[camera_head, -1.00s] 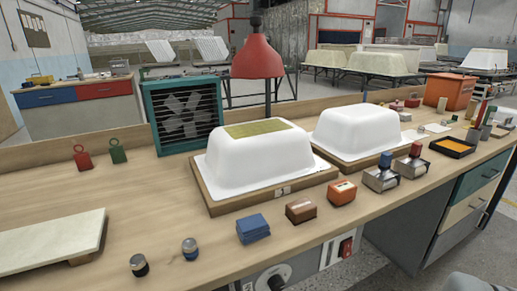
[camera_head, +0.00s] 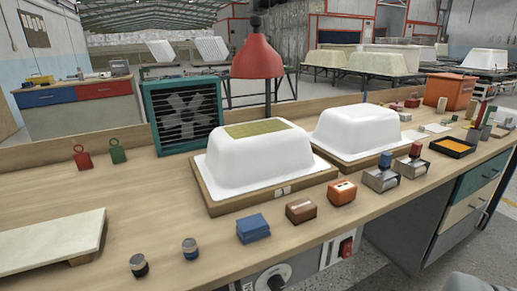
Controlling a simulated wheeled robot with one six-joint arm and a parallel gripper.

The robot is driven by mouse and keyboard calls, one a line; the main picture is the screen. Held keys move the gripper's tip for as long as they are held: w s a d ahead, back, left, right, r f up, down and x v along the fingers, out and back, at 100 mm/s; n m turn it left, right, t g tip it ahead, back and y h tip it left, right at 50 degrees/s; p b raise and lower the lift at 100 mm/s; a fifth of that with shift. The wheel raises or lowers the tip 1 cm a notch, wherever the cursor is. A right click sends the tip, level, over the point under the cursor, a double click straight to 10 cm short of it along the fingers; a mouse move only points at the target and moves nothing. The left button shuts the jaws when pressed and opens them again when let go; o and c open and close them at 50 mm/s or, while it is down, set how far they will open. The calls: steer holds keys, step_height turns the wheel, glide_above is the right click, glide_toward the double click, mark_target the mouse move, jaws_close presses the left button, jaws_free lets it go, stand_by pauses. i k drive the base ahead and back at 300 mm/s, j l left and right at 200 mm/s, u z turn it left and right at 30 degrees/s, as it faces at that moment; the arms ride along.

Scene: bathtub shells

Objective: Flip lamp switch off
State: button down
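A red lamp (camera_head: 257,58) with a cone-shaped shade stands behind the two white tub shells on the workbench. A red rocker switch (camera_head: 346,247) sits on a pale plate on the bench's front face, below the top edge. Its on or off position is too small to tell. A black round knob (camera_head: 272,279) is on a panel to its left, partly cut off by the lower edge. Whether the lamp is lit cannot be told clearly. My gripper is not in view.
White tub shells (camera_head: 256,160) stand on wooden boards. A teal fan (camera_head: 185,112) is behind them. A blue block (camera_head: 253,228), a brown block (camera_head: 300,210) and an orange box (camera_head: 342,191) line the front edge. Space before the switch looks clear.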

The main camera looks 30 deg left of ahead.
mark_target(347, 252)
steer(key=k+j+z, duration=0.2)
steer(key=k+j, duration=0.5)
